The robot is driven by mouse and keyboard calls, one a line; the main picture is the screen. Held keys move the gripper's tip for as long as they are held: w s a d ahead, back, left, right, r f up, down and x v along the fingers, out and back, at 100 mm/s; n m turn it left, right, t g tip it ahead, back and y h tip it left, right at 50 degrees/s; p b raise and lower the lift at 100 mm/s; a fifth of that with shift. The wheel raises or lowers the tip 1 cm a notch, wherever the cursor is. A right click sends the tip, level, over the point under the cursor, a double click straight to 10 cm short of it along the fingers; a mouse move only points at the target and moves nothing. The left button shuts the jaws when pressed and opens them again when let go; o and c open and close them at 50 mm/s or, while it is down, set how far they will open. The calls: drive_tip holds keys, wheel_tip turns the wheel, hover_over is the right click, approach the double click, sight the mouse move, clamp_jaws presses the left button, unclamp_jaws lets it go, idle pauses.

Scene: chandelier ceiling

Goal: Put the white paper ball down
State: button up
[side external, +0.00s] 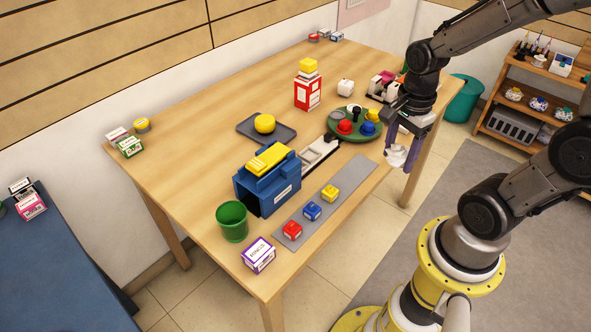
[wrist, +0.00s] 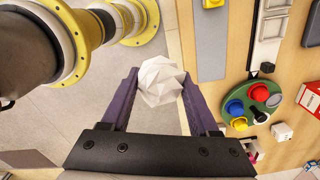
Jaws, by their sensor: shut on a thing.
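The white paper ball (side external: 396,157) is a crumpled, faceted ball at the end of my gripper (side external: 403,160) in the side view. My gripper is shut on it, with the dark purple fingers on either side. In the wrist view the ball (wrist: 160,80) sits between the fingertips of my gripper (wrist: 158,78), with floor behind it. The ball is held in the air beside the table's right edge, in front of the round green tray. Its exact height cannot be told.
The wooden table (side external: 215,130) holds a green tray (side external: 333,126) with coloured items, a blue box (side external: 285,185), a grey strip (side external: 345,178) with three blocks, and a green cup (side external: 232,222). A teal bin (side external: 465,105) stands on the floor. The table's back left is mostly clear.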

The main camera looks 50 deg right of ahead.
drive_tip(key=shift+w+r, duration=0.15)
drive_tip(key=shift+r, duration=0.05)
drive_tip(key=w+r, duration=0.3)
drive_tip(key=w, duration=0.4)
drive_tip(key=n, duration=0.8)
hover_over(203, 205)
drive_tip(key=s, duration=0.1)
drive_tip(key=f, duration=1.2)
drive_tip(key=shift+d+f, duration=0.1)
drive_tip(key=shift+d, duration=0.15)
drive_tip(key=shift+w+a+f, duration=0.15)
drive_tip(key=shift+w+f, duration=0.25)
drive_tip(key=shift+f, duration=0.15)
drive_tip(key=shift+w+f, duration=0.1)
drive_tip(key=shift+f, duration=1.5)
